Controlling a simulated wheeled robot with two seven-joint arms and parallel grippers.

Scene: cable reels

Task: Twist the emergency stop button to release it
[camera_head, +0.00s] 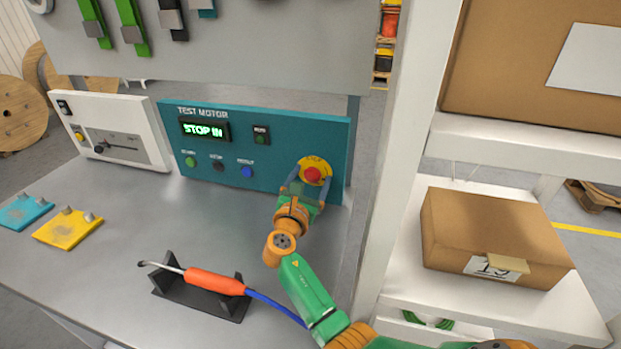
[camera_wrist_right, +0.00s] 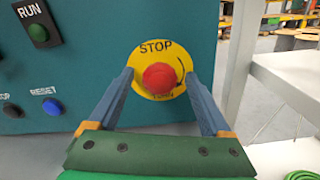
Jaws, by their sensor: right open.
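The emergency stop button (camera_head: 312,174) is a red mushroom head on a round yellow plate, at the right end of the teal test motor panel (camera_head: 262,160). In the right wrist view the red button (camera_wrist_right: 159,78) sits between and beyond the two blue-grey fingers, under the word STOP. My right gripper (camera_head: 307,184) is open in front of the button, one finger on each side of the yellow plate (camera_wrist_right: 150,52). I cannot tell whether the fingertips touch the panel. The panel display (camera_head: 204,130) reads "STOP IN". My left gripper is not in view.
A soldering-type tool with orange handle (camera_head: 215,281) lies in a black stand (camera_head: 200,299) on the grey bench (camera_head: 110,270). A white upright post (camera_head: 405,130) and shelf with a cardboard box (camera_head: 490,237) stand right of the panel. A white box with a slider (camera_head: 108,132) stands left.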

